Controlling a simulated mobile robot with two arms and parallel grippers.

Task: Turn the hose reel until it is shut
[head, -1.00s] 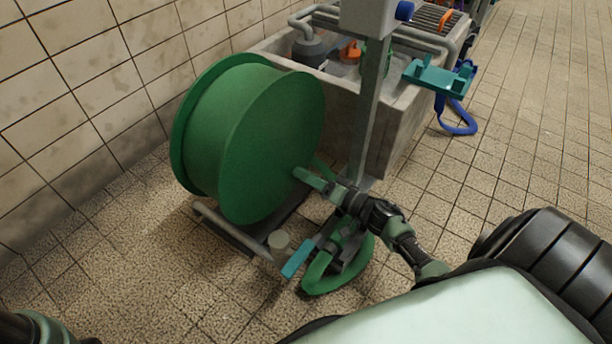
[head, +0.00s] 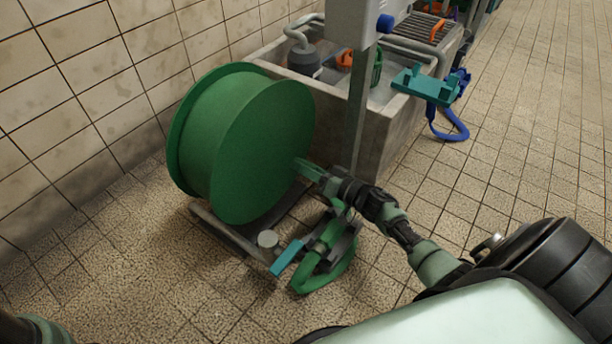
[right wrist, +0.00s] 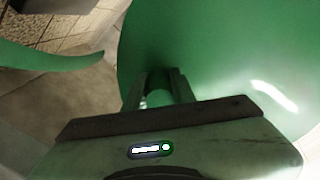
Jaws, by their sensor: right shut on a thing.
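The hose reel (head: 262,150) is a big green drum with wide round side discs, standing on a low grey frame near the tiled wall. My right gripper (head: 308,170) reaches in from the lower right and is shut at the right part of the reel's near disc. In the right wrist view its fingers (right wrist: 158,88) point at the smooth green disc (right wrist: 225,65). The fingers hide most of the part they hold, which looks like the reel's handle. Only part of my left arm shows at the bottom left corner of the head view; its gripper is out of sight.
A green hose piece (head: 325,280) and a turquoise bar (head: 286,257) lie by the reel's frame. Behind stands a concrete basin (head: 385,135) with a grey post (head: 356,125) before it. A blue strap (head: 448,128) hangs at right. Tiled floor is open at right.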

